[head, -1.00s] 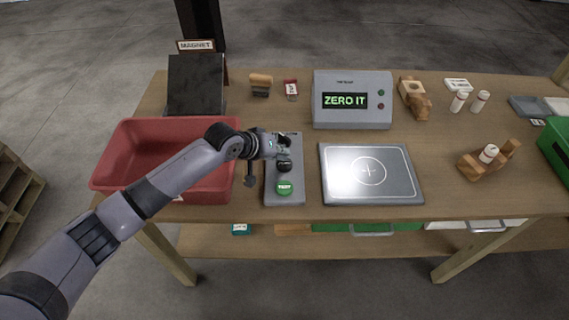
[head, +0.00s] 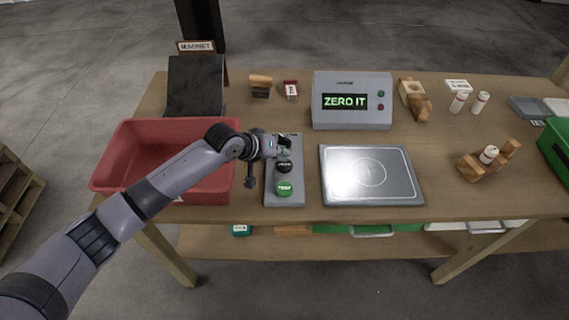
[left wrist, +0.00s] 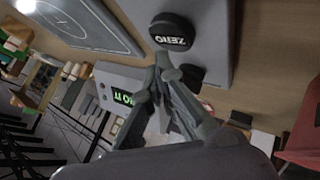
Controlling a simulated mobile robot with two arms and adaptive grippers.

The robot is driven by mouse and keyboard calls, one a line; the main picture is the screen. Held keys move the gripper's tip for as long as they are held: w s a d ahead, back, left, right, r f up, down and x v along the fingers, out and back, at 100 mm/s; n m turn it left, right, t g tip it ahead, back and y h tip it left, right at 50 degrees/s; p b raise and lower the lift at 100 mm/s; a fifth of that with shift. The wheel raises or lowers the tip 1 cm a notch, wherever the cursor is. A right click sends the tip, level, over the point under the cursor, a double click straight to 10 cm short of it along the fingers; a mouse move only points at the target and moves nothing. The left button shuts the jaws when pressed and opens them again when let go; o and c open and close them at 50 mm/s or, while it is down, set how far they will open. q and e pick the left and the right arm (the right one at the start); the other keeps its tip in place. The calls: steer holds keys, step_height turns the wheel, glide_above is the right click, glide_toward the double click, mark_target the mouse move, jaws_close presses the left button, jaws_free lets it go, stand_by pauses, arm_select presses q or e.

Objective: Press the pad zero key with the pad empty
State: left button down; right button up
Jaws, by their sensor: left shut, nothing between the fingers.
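The key panel (head: 270,194) lies on the table between the red bin and the pad. The zero key's lettering shows in the left wrist view (left wrist: 172,32). My left gripper (head: 284,146) is shut and empty over the panel's far part, just beyond the zero key. In the left wrist view its fingertips (left wrist: 163,62) are close beside that key; contact cannot be told. The pad (head: 335,190) is empty. The display unit (head: 353,118) reads "ZERO IT". My right gripper is out of view.
The red bin (head: 110,178) stands under my left forearm. A dark sloped stand (head: 196,82) with a magnet sign is behind it. Wooden blocks (head: 413,94) and white bottles (head: 459,101) are at the right.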

mark_target(282, 163)
arm_select(q)
steer(key=shift+f, duration=0.15)
steer(key=shift+f, duration=0.25)
steer(key=shift+f, duration=0.5)
stand_by(0.6)
steer(key=shift+r, duration=0.1)
steer(key=shift+r+p, duration=0.75)
step_height(282, 163, up, 5)
steer(key=p, duration=0.5)
steer(key=shift+r, duration=0.1)
stand_by(0.7)
